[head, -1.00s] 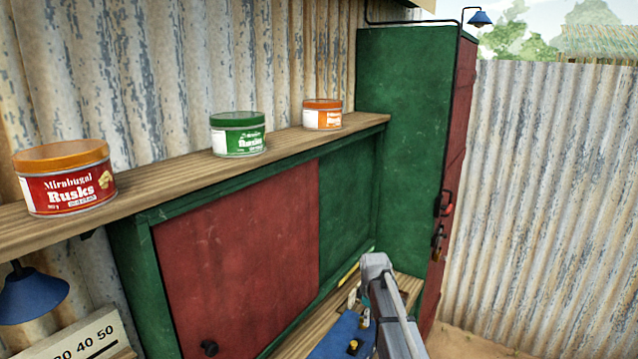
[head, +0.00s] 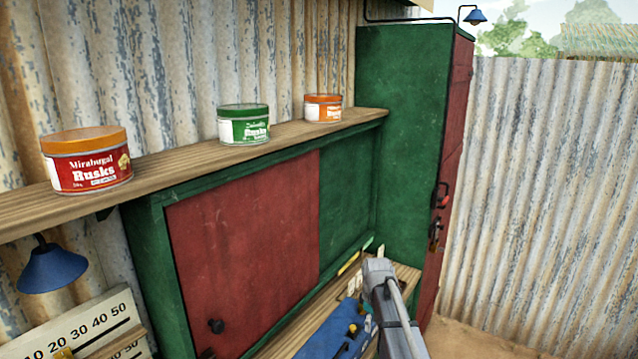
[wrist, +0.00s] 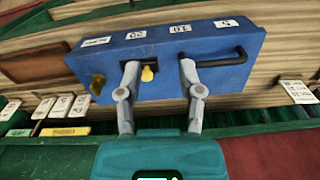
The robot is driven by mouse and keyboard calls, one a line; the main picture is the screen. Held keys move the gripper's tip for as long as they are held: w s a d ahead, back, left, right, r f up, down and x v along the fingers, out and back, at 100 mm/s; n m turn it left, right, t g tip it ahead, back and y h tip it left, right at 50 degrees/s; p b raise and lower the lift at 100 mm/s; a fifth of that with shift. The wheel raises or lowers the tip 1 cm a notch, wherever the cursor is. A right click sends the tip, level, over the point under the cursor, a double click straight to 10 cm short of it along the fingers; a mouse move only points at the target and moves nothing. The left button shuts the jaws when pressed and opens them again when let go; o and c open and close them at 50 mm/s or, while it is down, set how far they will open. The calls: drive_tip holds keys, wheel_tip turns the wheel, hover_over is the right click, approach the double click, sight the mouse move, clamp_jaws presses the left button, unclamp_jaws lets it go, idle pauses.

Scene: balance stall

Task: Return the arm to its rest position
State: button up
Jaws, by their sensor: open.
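My gripper (wrist: 159,72) is open and empty in the wrist view, with its two grey fingers apart. A blue block (wrist: 220,62) with number labels lies just beyond the fingertips. A yellow knob (wrist: 148,74) on its front shows between the fingers, close to the left one; I cannot tell whether they touch. A black handle (wrist: 235,58) is on the block to the right. In the head view my grey arm link (head: 385,305) reaches over the counter beside the blue block (head: 335,335); the fingers are not visible there.
A wooden shelf (head: 180,165) carries a red tin (head: 90,165), a green tin (head: 244,127) and an orange-lidded tin (head: 323,109). Below is a red cabinet panel (head: 245,240). A tall green cabinet (head: 405,140) stands behind my arm. A number scale (head: 85,330) is lower left.

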drive_tip(key=s+f+m+b, duration=0.4)
drive_tip(key=s+m, duration=0.1)
drive_tip(key=s, duration=0.6)
drive_tip(key=s+d+f+m+b, duration=0.1)
drive_tip(key=s+f+m+b, duration=0.3)
drive_tip(key=s, duration=0.6)
drive_tip(key=shift+s+f+m+b, duration=0.3)
drive_tip(key=shift+s+f+m, duration=0.1)
drive_tip(key=shift+m, duration=0.2)
